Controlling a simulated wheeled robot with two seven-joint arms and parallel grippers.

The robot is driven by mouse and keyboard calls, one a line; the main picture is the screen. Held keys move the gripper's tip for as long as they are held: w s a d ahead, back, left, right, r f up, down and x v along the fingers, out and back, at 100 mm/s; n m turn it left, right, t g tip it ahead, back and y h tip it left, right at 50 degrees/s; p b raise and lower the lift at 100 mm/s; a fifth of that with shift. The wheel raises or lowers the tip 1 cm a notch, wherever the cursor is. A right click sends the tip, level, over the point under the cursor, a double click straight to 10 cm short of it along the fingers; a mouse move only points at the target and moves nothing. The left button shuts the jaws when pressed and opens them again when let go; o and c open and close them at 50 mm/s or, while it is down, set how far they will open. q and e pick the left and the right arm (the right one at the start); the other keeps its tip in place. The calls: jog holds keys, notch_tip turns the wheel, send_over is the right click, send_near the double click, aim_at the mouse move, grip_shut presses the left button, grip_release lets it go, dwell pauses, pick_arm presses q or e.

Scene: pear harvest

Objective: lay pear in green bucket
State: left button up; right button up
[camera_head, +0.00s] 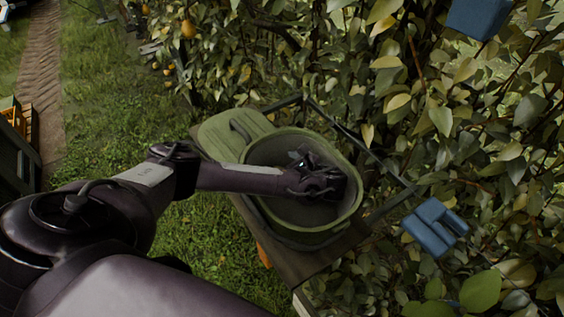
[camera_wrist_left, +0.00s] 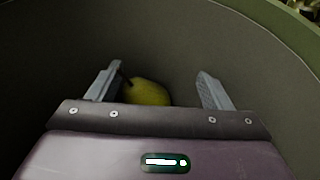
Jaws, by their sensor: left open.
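The green bucket (camera_head: 266,222) stands on a dark stand in the middle of the head view. My left arm reaches in from the left, and my left gripper (camera_head: 334,186) is down inside the bucket. In the left wrist view, the grey bucket interior (camera_wrist_left: 180,40) surrounds the gripper. A yellow-green pear (camera_wrist_left: 147,92) shows low in the bucket, between the two fingers and closer to the left one. The fingers of the left gripper (camera_wrist_left: 160,88) are spread wide and not clamped on the pear. The pear's lower part is hidden by the gripper body. My right gripper is not in view.
A green lid (camera_head: 222,133) with a dark handle lies beside the bucket's left rim. Leafy branches crowd the right and back. Blue objects (camera_head: 434,227) sit among the leaves. A pear (camera_head: 188,29) hangs at upper left. Grass lies to the left.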

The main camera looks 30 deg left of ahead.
pick_arm(q)
jog(key=shift+r, duration=0.2)
jog(key=p+v, duration=0.8)
jog(key=v, duration=0.4)
jog(key=shift+r, duration=0.35)
